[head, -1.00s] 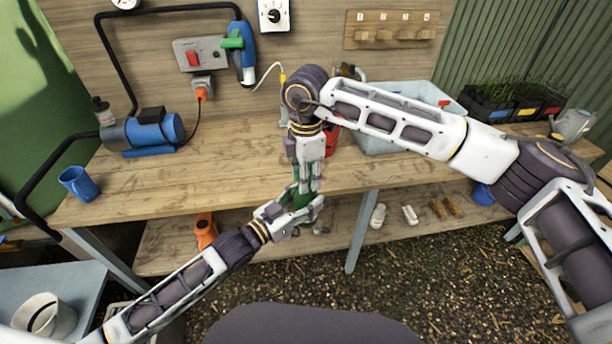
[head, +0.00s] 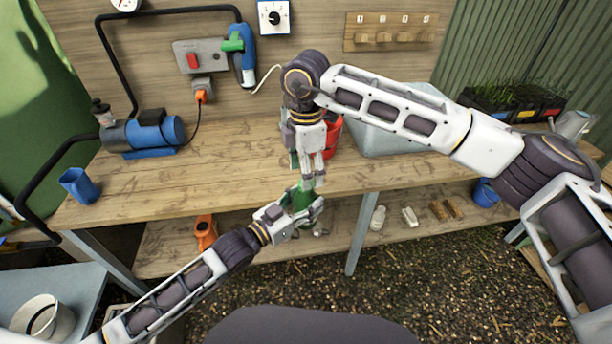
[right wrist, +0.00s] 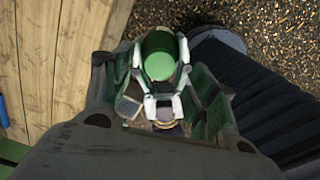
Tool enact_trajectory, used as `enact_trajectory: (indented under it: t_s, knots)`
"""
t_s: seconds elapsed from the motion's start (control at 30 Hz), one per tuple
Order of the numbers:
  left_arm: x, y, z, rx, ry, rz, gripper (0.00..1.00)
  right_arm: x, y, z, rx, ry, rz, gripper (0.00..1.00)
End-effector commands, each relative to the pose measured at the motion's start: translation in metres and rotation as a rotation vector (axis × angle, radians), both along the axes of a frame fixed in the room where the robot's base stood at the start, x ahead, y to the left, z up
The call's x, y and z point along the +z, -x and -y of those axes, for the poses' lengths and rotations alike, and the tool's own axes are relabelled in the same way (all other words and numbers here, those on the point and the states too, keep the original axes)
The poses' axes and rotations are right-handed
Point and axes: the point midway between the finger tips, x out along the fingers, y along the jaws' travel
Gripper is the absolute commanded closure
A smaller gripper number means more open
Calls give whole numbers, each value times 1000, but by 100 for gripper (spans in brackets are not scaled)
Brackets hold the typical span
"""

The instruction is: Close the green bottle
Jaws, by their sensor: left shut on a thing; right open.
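A green bottle (head: 304,196) stands upright in my left gripper (head: 300,212), in front of the bench edge and above the lower shelf. The left fingers are shut around it. In the right wrist view the bottle's dark green body (right wrist: 158,43) is seen from above, with a lighter green round top (right wrist: 160,67). I cannot tell whether this is a seated cap. My right gripper (head: 308,182) points down just above the bottle. In its wrist view its fingers (right wrist: 160,100) are spread to both sides of the bottle, with nothing between them gripped.
A red container (head: 332,137) and a grey-blue bin (head: 390,140) stand on the bench behind my right arm. A blue mug (head: 78,186) and a blue pump (head: 150,132) are at the left. The bench middle-left is clear. An orange item (head: 205,232) lies on the lower shelf.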

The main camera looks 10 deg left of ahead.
Motion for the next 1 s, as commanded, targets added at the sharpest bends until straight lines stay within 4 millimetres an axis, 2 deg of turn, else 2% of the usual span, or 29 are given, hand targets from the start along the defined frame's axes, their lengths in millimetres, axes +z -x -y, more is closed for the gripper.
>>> enact_trajectory:
  t_s: [0.5, 0.7, 1.0]
  knots:
    - [1, 0, 0, 0, 1, 2, 100, 74, -1, -1, -1, -1, 2, 42]
    - [1, 0, 0, 0, 1, 2, 100, 88, -1, 0, -1, 0, 1, 42]
    - [1, 0, 0, 0, 1, 2, 100, 91, 0, 0, -1, 0, 0, 42]
